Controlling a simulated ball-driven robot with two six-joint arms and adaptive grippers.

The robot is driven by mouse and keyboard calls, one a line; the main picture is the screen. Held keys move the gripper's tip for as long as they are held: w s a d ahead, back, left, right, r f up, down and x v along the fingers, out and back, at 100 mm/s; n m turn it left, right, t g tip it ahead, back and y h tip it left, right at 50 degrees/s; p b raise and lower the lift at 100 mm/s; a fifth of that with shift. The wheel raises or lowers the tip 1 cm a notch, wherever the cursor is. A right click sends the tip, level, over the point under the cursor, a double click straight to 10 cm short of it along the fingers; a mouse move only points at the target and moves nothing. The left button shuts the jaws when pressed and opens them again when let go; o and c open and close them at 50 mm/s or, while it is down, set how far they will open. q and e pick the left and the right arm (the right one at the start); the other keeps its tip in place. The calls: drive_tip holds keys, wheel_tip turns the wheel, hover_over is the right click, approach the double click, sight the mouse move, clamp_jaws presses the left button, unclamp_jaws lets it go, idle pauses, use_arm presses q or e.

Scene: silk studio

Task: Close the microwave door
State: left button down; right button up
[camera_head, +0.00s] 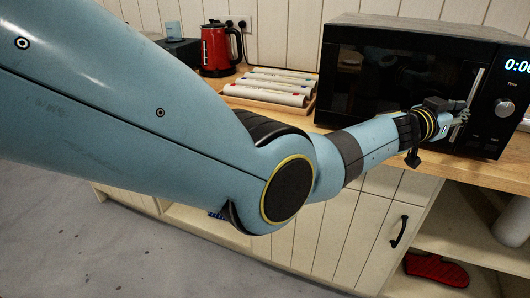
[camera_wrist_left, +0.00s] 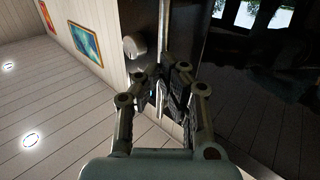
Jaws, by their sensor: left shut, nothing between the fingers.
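The black microwave (camera_head: 410,34) stands on the wooden counter at the right of the head view. Its dark glass door (camera_head: 380,85) looks flush with the front or nearly so; I cannot tell whether a narrow gap is left. The silver upright door handle (camera_head: 477,88) is beside the control panel. My left gripper (camera_head: 461,112) is shut and empty in front of the door, close to the lower handle; contact is unclear. In the left wrist view the gripper (camera_wrist_left: 162,76) is before the dark front, near the round knob (camera_wrist_left: 133,47). My right gripper is not in view.
A red kettle (camera_head: 215,50) stands at the back of the counter. A wooden tray (camera_head: 311,104) with several rolls (camera_head: 270,94) lies left of the microwave. A red item (camera_head: 436,269) is on the open shelf below. The grey floor (camera_head: 120,245) is clear.

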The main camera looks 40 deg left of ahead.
use_arm(q)
drive_tip(key=shift+w+a+r+y, duration=0.1)
drive_tip(key=shift+w+r+y, duration=0.15)
drive_tip(key=shift+w, duration=0.3)
drive_tip(key=shift+w, duration=0.1)
